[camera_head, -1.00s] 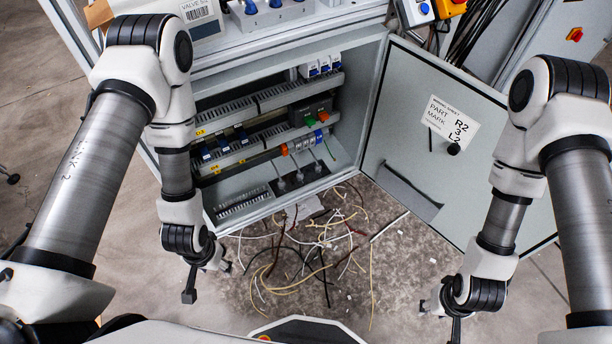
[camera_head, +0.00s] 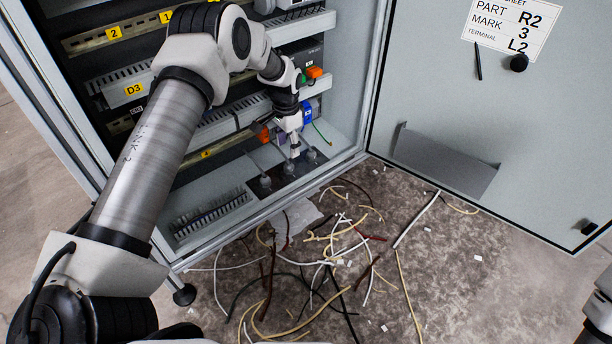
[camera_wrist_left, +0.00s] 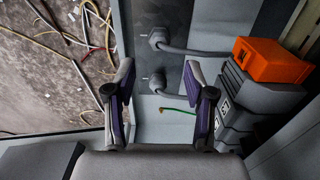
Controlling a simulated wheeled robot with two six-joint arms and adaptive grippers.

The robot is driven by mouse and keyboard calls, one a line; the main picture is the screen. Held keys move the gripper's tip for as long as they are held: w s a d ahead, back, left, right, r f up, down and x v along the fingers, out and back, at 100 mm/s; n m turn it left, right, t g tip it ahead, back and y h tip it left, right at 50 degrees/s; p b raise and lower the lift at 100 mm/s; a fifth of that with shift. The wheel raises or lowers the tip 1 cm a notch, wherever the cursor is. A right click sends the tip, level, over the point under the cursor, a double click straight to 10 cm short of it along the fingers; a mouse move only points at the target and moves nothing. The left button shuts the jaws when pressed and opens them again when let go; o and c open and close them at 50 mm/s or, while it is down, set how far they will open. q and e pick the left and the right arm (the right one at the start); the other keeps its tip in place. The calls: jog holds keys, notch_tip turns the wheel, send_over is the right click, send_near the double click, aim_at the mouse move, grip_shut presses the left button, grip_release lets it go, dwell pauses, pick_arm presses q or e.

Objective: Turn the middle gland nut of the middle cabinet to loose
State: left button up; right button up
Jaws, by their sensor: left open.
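The open cabinet (camera_head: 345,158) has a dark gland plate at its bottom front, with a row of grey cable glands; the middle gland (camera_head: 289,168) is partly overlapped by my gripper. My left gripper (camera_head: 294,148) reaches down into the cabinet just above this row. In the left wrist view its fingers (camera_wrist_left: 158,76) are open and empty. Two glands with grey cables show there, an upper one (camera_wrist_left: 157,38) beyond the fingertips and a lower one (camera_wrist_left: 158,83) between them in the picture. I cannot tell contact or nut positions. My right gripper is out of view.
An orange block (camera_wrist_left: 272,62) and grey terminal blocks (camera_wrist_left: 240,100) stand close right of the fingers. A green wire (camera_wrist_left: 178,110) lies near them. The cabinet door (camera_head: 440,100) stands open at right. Loose wires (camera_head: 320,250) litter the floor in front.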

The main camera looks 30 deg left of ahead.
aim_at(289, 165)
pick_arm(q)
notch_tip(289, 165, down, 8)
jog(key=b, duration=0.4)
jog(key=shift+r, duration=0.35)
jog(key=shift+s, duration=0.1)
grip_shut()
